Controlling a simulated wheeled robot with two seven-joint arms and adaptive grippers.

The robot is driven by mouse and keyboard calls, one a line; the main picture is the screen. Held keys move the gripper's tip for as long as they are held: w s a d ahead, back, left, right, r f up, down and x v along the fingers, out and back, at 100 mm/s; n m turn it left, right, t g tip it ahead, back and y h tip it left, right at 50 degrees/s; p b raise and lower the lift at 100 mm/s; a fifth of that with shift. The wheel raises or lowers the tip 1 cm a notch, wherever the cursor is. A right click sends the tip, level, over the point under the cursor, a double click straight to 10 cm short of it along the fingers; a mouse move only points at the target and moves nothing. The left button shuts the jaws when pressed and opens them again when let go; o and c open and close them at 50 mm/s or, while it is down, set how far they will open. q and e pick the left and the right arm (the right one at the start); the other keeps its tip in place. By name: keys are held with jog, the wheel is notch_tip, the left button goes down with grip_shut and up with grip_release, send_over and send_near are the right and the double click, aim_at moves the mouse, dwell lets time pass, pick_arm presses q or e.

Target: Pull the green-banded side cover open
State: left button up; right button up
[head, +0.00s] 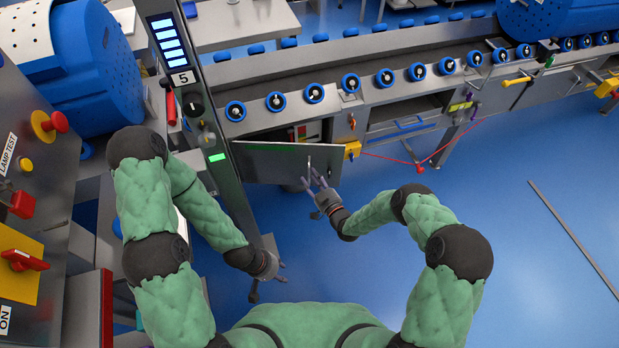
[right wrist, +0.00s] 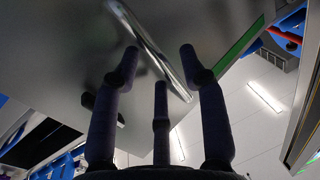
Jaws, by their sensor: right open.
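The side cover (head: 265,165) is a grey metal panel beside the post marked 5. It stands ajar, swung out from the machine, with a gap behind its top edge. A green band (right wrist: 240,45) shows along its edge in the right wrist view. Its bar handle (head: 309,164) is near its free end. My right gripper (head: 313,180) is open at the handle. In the right wrist view the shiny handle (right wrist: 150,50) runs between and beyond its spread fingers; I cannot tell whether they touch it. My left gripper (head: 270,284) is open and empty, low beside the post.
The post (head: 190,90) with its lit display stands left of the cover. A roller conveyor (head: 380,85) runs behind. A yellow block (head: 352,149) and red cord (head: 385,157) are just right of the cover. The blue floor (head: 520,230) at right is largely clear.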

jog(key=shift+x, duration=1)
grip_shut()
